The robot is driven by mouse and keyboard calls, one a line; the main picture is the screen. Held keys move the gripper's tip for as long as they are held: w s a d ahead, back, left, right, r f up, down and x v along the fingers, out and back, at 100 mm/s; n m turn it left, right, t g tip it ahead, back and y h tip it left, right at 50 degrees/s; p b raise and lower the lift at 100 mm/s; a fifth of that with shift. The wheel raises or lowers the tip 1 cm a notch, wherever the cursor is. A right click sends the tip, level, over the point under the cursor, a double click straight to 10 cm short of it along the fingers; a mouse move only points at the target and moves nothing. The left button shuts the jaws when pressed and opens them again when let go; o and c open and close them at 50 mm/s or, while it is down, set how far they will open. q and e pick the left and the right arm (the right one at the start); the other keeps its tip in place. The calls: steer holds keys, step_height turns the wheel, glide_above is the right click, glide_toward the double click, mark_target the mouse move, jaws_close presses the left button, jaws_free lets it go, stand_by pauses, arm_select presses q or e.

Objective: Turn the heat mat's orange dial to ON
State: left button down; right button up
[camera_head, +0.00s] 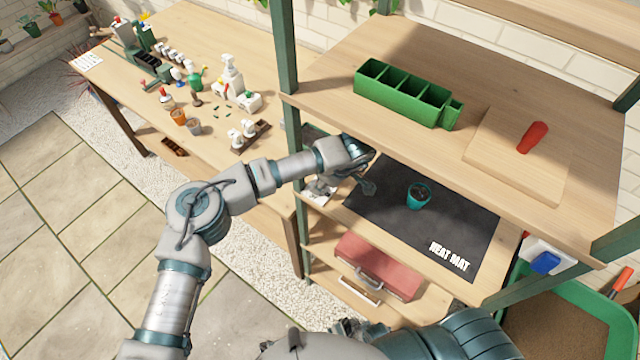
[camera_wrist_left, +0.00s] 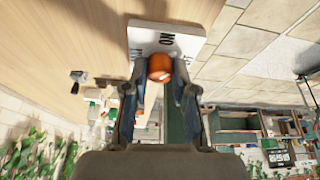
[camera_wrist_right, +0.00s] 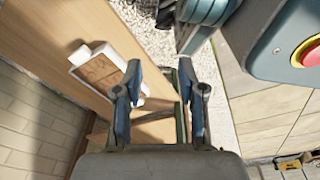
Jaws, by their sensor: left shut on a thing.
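The orange dial (camera_wrist_left: 160,67) sits on a white control box (camera_wrist_left: 181,39) lettered ON, in the left wrist view. My left gripper (camera_wrist_left: 160,72) has one finger on each side of the dial and is shut on it. The black heat mat (camera_head: 390,220) lies on that shelf, bearing a teal pot (camera_head: 418,195) of soil. My right gripper (camera_wrist_right: 160,80) is open and empty in the right wrist view.
The upper shelf holds a green divided tray (camera_head: 405,94) and a board (camera_head: 500,150) with a red-handled tool (camera_head: 532,137). A red toolbox (camera_head: 378,266) stands below the mat. A workbench (camera_head: 275,75) with bottles and small pots is at the left.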

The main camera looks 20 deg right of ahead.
arm_select(q)
steer(key=n+g, duration=0.1)
steer(key=n, duration=0.2)
steer(key=shift+d+y+b, duration=0.1)
steer(key=shift+y+b, duration=0.2)
steer(key=shift+b, duration=0.05)
steer(key=shift+w+n+g, duration=0.1)
steer(key=shift+n+g, duration=0.4)
steer(key=shift+n, duration=0.9)
arm_select(e)
steer(key=shift+w+a+r, duration=0.25)
steer(key=shift+w+r, duration=0.95)
steer(key=shift+w, duration=0.1)
arm_select(q)
steer(key=shift+r, duration=0.1)
steer(key=c, duration=1.2)
jaws_free()
steer(key=shift+d, duration=0.15)
arm_select(e)
steer(key=shift+d, duration=0.1)
arm_select(q)
steer(key=shift+y, duration=0.3)
arm_select(e)
steer(key=shift+w+r, duration=0.1)
